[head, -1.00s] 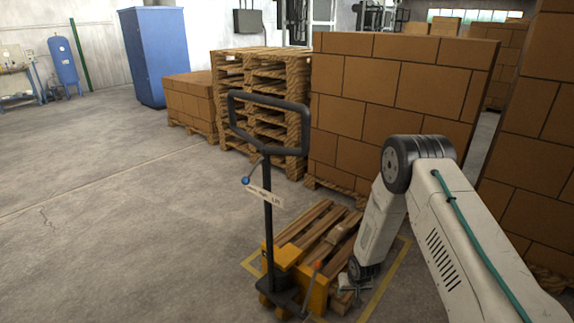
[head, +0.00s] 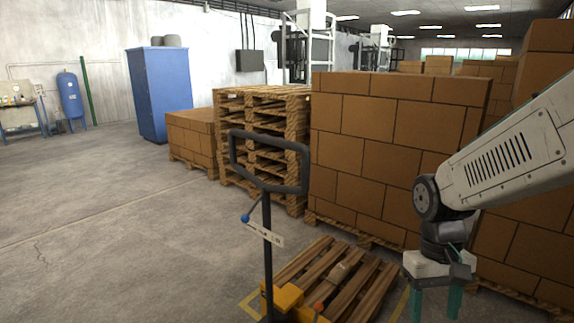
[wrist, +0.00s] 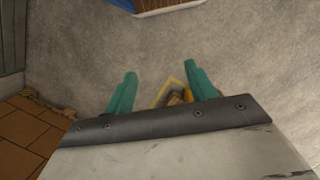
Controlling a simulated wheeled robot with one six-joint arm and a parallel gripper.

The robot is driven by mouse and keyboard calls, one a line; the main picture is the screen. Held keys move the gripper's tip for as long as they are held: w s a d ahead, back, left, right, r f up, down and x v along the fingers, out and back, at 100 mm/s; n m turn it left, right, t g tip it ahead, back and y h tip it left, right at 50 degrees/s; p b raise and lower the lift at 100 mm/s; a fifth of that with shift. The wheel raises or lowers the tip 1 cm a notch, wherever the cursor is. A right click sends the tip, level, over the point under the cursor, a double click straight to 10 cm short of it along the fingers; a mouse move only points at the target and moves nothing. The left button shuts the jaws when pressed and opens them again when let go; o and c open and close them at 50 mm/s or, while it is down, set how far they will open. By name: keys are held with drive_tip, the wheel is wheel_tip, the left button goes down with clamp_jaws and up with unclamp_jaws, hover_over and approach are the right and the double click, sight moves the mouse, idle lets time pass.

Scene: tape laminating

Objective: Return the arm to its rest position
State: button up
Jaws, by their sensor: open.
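My gripper (head: 435,303) is at the lower right of the head view, at the end of my white arm. Its two teal fingers point down and stand apart, with nothing between them. In the wrist view my gripper (wrist: 163,95) also shows both teal fingers spread, above the concrete floor. The gripper is to the right of a low wooden pallet (head: 372,283) and appears raised above the floor. The fingertips run close to the bottom edge of the head view.
A pallet jack with a black handle (head: 268,235) and yellow base (head: 289,298) stands left of my gripper, at the low pallet. Stacked brown boxes (head: 385,140) rise behind. Stacked pallets (head: 262,115) and a blue cabinet (head: 162,95) are further left. The floor at left (head: 110,240) is clear.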

drive_tip(key=s+r+t, duration=0.4)
drive_tip(key=s+r, duration=0.6)
drive_tip(key=s, duration=0.2)
drive_tip(key=shift+s+r, duration=0.25)
drive_tip(key=shift+s, duration=0.15)
idle(1.2)
